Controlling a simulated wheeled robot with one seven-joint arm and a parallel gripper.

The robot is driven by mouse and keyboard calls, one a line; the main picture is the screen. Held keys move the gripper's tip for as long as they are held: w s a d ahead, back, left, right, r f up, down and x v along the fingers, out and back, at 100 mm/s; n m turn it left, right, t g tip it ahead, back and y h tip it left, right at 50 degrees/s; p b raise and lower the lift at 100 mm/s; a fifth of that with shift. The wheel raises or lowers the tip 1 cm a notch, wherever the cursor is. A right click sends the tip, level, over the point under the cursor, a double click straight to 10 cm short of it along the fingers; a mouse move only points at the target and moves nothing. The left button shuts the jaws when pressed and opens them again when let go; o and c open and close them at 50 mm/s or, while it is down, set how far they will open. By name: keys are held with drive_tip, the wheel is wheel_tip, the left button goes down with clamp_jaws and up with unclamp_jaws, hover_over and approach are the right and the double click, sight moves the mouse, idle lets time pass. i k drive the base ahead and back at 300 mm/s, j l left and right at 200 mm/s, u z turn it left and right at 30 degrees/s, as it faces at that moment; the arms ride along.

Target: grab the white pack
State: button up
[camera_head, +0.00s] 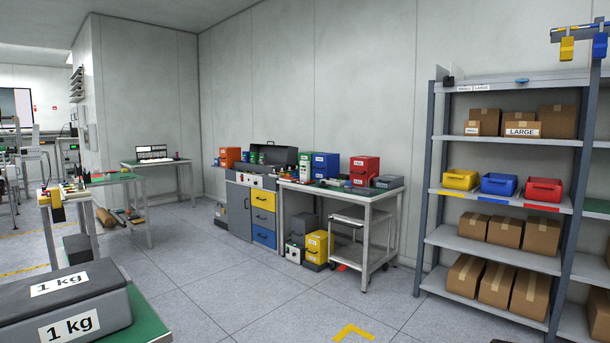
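I cannot make out a white pack for certain in the head view. The workbench (385,192) in the middle carries small items too small to tell apart, among red, blue and green boxes. A grey block (75,292) with white "1 kg" labels lies on a green-topped surface (150,325) at the lower left, close to me. My gripper is not in view.
A grey shelf rack (480,145) at the right holds cardboard boxes (505,232) and yellow, blue and red bins (500,184). A drawer cabinet (240,208) adjoins the workbench. The middle floor (270,305) is clear.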

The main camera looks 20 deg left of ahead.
sight(304, 165)
drive_tip(key=i+j+u, duration=0.9)
drive_tip(key=i+u, duration=0.15)
drive_tip(key=i, duration=0.25)
drive_tip(key=i+u, duration=0.4)
drive_tip(key=i+z, duration=0.15)
drive_tip(key=i, duration=0.35)
drive_tip(key=i+j+z, duration=0.15)
drive_tip(key=i, duration=0.35)
drive_tip(key=i+j+z, duration=0.15)
drive_tip(key=i, duration=0.4)
drive_tip(key=i+j+z, duration=0.15)
drive_tip(key=i+j, duration=0.15)
drive_tip(key=i, duration=0.15)
